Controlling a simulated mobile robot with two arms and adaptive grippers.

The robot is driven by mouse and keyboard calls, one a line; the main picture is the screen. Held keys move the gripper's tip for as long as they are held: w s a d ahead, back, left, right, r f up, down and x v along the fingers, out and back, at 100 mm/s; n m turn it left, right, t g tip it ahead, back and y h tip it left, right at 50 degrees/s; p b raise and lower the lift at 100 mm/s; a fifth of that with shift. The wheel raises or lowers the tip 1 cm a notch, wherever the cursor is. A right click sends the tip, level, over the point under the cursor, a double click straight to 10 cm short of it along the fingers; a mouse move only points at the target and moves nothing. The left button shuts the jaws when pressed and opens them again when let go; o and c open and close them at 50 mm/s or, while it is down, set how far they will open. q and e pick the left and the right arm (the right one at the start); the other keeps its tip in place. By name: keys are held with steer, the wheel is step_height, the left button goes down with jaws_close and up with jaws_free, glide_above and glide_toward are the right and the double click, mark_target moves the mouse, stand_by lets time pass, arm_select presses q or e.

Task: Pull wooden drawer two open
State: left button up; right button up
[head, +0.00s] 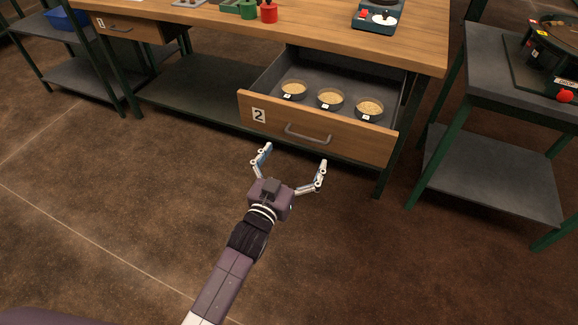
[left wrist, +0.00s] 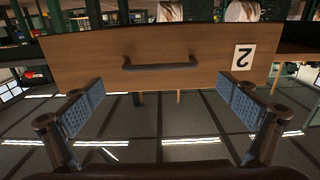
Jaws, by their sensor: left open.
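Wooden drawer two (head: 345,139), marked with a white "2" label, stands pulled out from under the workbench in the head view. Its inside shows, with three round dishes (head: 330,98) of tan grains in a row. Its metal handle (head: 308,135) is on the front face. My left gripper (head: 294,157) is open and empty in front of the drawer, with its fingers spread and apart from the handle. In the left wrist view the drawer front (left wrist: 150,55) appears upside down, with the handle (left wrist: 160,64) between the open fingers. My right gripper is not in view.
The wooden workbench (head: 330,28) carries a red weight (head: 268,12), a green container and a small scale (head: 377,17). Drawer one (head: 130,29) is at the left. A side table (head: 490,90) stands at the right. The floor in front is clear.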

arm_select(q)
steer(key=v, duration=0.5)
stand_by(0.4)
